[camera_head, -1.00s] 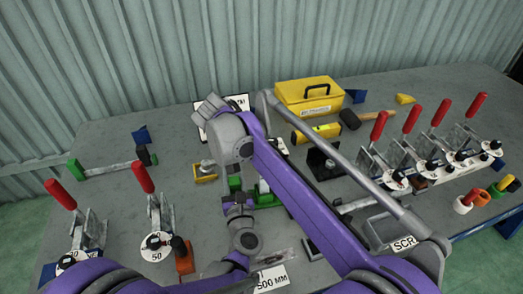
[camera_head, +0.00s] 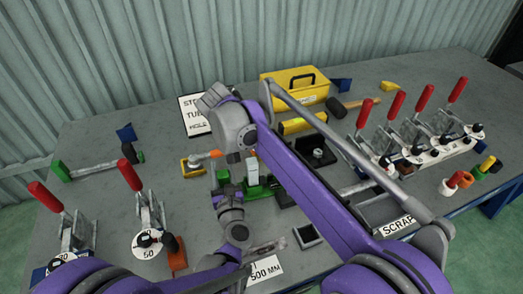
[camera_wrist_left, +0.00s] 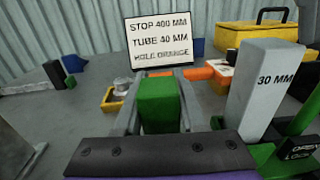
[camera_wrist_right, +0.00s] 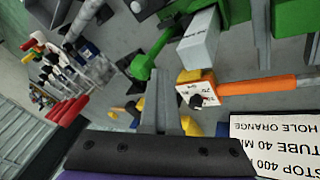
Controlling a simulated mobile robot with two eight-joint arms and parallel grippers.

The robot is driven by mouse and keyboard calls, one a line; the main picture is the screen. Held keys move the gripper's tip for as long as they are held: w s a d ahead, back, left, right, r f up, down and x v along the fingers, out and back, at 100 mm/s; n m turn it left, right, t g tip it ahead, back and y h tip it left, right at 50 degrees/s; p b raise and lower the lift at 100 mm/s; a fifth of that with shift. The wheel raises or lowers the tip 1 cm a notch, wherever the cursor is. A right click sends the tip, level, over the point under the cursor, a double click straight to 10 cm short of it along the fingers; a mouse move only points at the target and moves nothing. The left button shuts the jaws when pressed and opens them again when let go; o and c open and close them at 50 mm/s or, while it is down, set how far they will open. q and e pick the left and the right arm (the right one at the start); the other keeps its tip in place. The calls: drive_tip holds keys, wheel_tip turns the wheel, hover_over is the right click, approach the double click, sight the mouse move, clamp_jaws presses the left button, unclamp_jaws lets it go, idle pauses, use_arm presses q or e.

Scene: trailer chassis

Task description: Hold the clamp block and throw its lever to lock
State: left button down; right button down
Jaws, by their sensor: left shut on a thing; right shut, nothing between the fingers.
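The clamp block is a green body with a pale block marked 30 MM (camera_head: 252,171) on it, at the middle of the bench. In the left wrist view my left gripper (camera_wrist_left: 158,128) is shut on a green upright part (camera_wrist_left: 158,103) of it, beside the pale block (camera_wrist_left: 258,88). The left gripper (camera_head: 230,192) also shows in the head view. A plate reading OPEN and LOCK (camera_wrist_left: 300,148) is at the lower right. In the right wrist view my right gripper (camera_wrist_right: 160,105) is shut and empty, near a green round-ended lever (camera_wrist_right: 150,58). The head view hides its tips behind my arm.
A sign (camera_head: 192,112) and yellow toolbox (camera_head: 295,90) stand behind. Red-handled clamps (camera_head: 364,105) are at the right, with two more (camera_head: 130,176) at the front left.

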drive_tip(key=w+d+f+g+y, duration=0.1)
drive_tip(key=d+y, duration=0.4)
drive_tip(key=w+d+f+g+y, duration=0.1)
drive_tip(key=d+f+y, duration=0.1)
drive_tip(key=d+y, duration=0.3)
drive_tip(key=shift+w+d+m+g, duration=0.3)
drive_tip(key=shift+d+m, duration=0.1)
drive_tip(key=shift+d, duration=0.2)
drive_tip(key=shift+s+a+f, duration=0.15)
drive_tip(key=shift+a+f, duration=0.05)
drive_tip(key=shift+a, duration=0.55)
drive_tip(key=v, duration=1)
drive_tip(key=shift+d, duration=0.2)
